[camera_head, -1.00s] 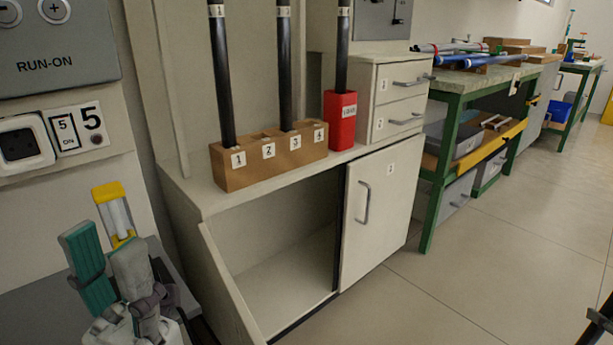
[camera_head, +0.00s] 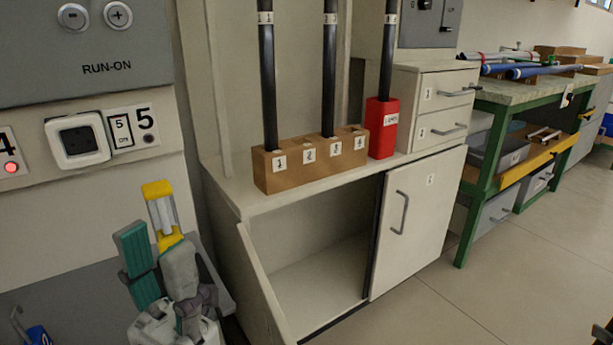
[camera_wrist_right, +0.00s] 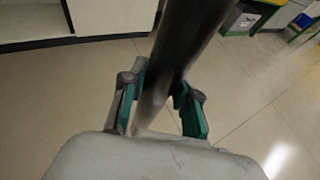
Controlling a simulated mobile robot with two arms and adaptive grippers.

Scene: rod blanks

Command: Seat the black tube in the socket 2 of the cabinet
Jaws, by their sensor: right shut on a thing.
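The black tube (camera_wrist_right: 188,40) is in my right gripper (camera_wrist_right: 160,95), which is shut on it in the right wrist view. The tube runs up past the top edge. The wooden socket block (camera_head: 270,180) stands on the cabinet (camera_head: 232,190), with labels 1 to 4. Socket 2 (camera_head: 309,146) has no tube in it. Other black tubes stand upright in socket 1 (camera_head: 269,90) and socket 3 (camera_head: 329,80); socket 4 looks empty. My left gripper (camera_head: 160,255) is at the lower left, away from the block; its finger gap is unclear.
A red holder (camera_head: 381,130) with another dark tube stands right of the block, beside a drawer unit (camera_head: 435,105). The cabinet's lower left compartment is open. A yellow-topped thing (camera_head: 158,190) is by my left gripper. A green-framed bench (camera_head: 480,180) stands right; the floor (camera_head: 500,290) is clear.

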